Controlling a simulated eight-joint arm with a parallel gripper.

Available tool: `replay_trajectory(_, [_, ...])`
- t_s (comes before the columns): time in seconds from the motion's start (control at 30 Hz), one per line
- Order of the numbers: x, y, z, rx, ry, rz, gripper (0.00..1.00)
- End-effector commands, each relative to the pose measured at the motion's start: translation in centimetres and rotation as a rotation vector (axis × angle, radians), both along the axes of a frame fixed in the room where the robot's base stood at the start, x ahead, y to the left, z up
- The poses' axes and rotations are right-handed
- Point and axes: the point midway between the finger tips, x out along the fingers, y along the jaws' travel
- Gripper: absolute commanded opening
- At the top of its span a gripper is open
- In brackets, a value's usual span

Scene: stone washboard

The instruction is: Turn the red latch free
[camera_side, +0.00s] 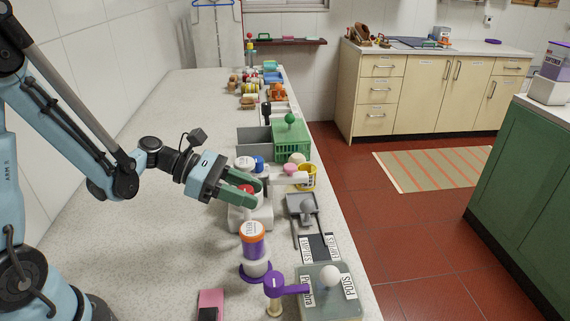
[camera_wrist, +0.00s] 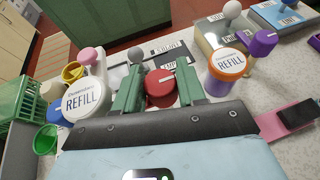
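The red latch, a round red knob with a white mark (camera_wrist: 160,87), shows between my gripper's two green fingers in the wrist view. In the side view, part of the red knob (camera_side: 247,189) shows between the fingers, above a white base (camera_side: 262,214). My gripper (camera_side: 256,193) is open, with one finger on each side of the knob. It also shows in the wrist view (camera_wrist: 158,75). Slim gaps seem to separate the fingers from the knob; I cannot tell whether either touches. The knob's lower part is hidden.
An orange-lidded purple jar (camera_side: 252,240) stands close in front. A purple lever (camera_side: 287,287) and a grey box with a white ball knob (camera_side: 330,290) are nearer the front. A white-lidded REFILL jar (camera_wrist: 87,99) stands beside the left finger. A green crate (camera_side: 292,140) is behind.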

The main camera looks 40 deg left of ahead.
Motion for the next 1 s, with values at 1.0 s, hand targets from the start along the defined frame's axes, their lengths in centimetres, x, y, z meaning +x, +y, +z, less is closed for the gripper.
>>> replay_trajectory(1.0, [-0.03,0.01,-0.01,0.000,0.000,-0.133,0.46])
